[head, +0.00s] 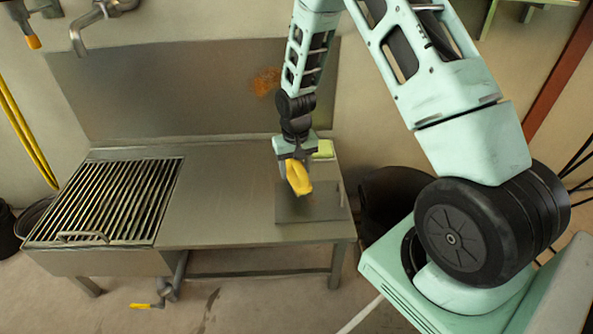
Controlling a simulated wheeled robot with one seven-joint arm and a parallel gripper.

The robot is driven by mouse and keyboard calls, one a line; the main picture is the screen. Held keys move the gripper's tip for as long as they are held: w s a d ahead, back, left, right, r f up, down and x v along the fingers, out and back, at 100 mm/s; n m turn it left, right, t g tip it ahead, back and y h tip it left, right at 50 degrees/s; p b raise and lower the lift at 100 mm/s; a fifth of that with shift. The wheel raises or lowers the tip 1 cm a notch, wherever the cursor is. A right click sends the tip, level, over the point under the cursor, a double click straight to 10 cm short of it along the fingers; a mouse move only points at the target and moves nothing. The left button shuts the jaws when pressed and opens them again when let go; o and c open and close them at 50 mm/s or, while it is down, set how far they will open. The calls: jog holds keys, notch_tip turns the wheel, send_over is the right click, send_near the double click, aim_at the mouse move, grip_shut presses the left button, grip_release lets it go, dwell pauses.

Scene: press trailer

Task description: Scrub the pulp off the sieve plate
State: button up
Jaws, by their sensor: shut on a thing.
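My gripper (294,166) is shut on a yellow scrubber (299,180) and points down over the right end of the steel bench. The scrubber looks tilted; its underside is hidden. Below it lies a flat dark-grey plate (326,209), which looks like the sieve plate, at the bench's front right. I cannot tell whether the scrubber touches the plate or hangs just above it. No pulp and no holes can be made out on the plate at this size.
A yellow-green block (324,149) lies behind my gripper. A slatted grate (105,200) covers the sink at the bench's left. Taps (92,25) are on the wall above. An orange-brown stain marks the steel backsplash (170,90). The bench middle (225,200) is clear.

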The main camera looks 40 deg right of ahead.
jog(key=shift+r+p, duration=2.45)
jog(key=shift+r, duration=0.35)
jog(key=shift+s, duration=0.1)
